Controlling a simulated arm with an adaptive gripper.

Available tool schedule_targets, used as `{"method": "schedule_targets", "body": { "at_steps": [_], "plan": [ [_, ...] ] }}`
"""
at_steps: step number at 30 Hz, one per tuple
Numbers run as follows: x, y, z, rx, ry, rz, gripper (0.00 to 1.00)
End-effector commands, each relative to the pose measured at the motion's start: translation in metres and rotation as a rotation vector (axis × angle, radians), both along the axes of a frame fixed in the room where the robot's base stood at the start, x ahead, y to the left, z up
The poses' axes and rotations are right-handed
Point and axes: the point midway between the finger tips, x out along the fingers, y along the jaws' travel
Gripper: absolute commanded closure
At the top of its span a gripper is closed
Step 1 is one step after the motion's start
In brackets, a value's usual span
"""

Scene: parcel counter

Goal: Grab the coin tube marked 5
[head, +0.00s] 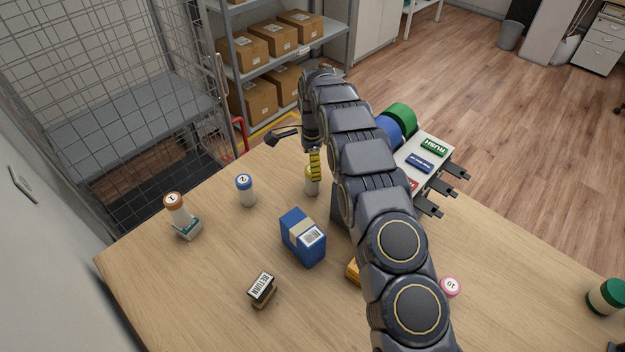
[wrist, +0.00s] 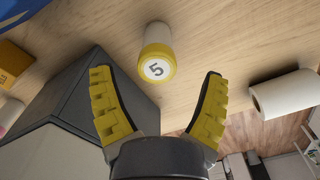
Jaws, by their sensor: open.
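The coin tube marked 5 (wrist: 157,66) has a yellow cap with a black 5 on a white disc, and a pale body. In the wrist view it lies ahead of my gripper (wrist: 157,78), centred between the two spread yellow-padded fingers. The fingers are open and nothing is held. In the head view the tube (head: 312,187) stands on the counter, just below a yellow finger pad that partly covers its top. Its number cannot be read there.
A blue-capped tube marked 2 (head: 245,190) and an orange-capped tube marked 1 (head: 177,208) stand to the left. A blue box (head: 301,238) and a RETURN stamp (head: 261,289) are nearer. A pink-capped tube marked 10 (head: 450,287) and a green-capped tube (head: 606,297) are right.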

Motion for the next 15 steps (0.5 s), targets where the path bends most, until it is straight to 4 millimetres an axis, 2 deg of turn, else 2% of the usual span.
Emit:
{"method": "schedule_targets", "body": {
  "at_steps": [8, 15],
  "plan": [
    [-0.004, -0.002, -0.04, 0.0, 0.002, -0.001, 0.24],
    [-0.003, -0.001, -0.043, -0.001, 0.0, 0.0, 0.24]
  ]
}}
